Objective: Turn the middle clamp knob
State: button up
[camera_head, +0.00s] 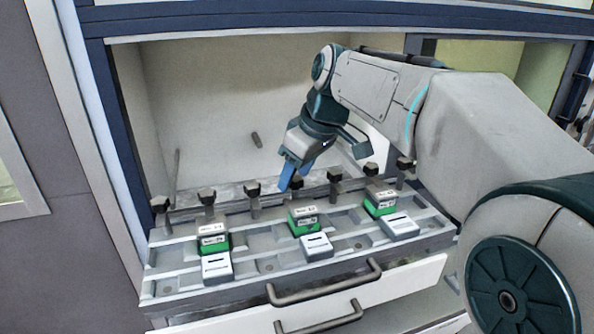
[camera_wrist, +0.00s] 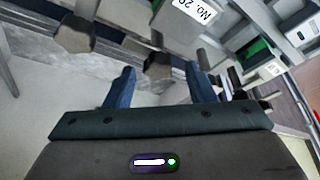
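A row of dark clamp knobs on upright posts runs along the back of the grey fixture (camera_head: 262,263). The middle clamp knob (camera_head: 296,182) stands behind the middle green-and-white block, partly hidden by my gripper. My gripper (camera_head: 293,176) has blue fingers and points down at this knob from above. In the wrist view, the fingers of my gripper (camera_wrist: 160,82) are spread apart, with a dark knob (camera_wrist: 158,66) showing in the gap between them. No contact with the knob can be made out.
Neighbouring knobs (camera_head: 252,188) (camera_head: 335,174) stand close on both sides. Green-and-white blocks (camera_head: 213,239) (camera_head: 303,218) (camera_head: 380,203) and grey-white blocks (camera_head: 316,247) sit in the fixture. Drawer handles (camera_head: 325,288) are in front. The enclosure's pale back wall (camera_head: 210,100) lies behind the row.

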jog(key=shift+r, duration=0.1)
jog(key=v, duration=1.3)
jog(key=shift+r, duration=0.3)
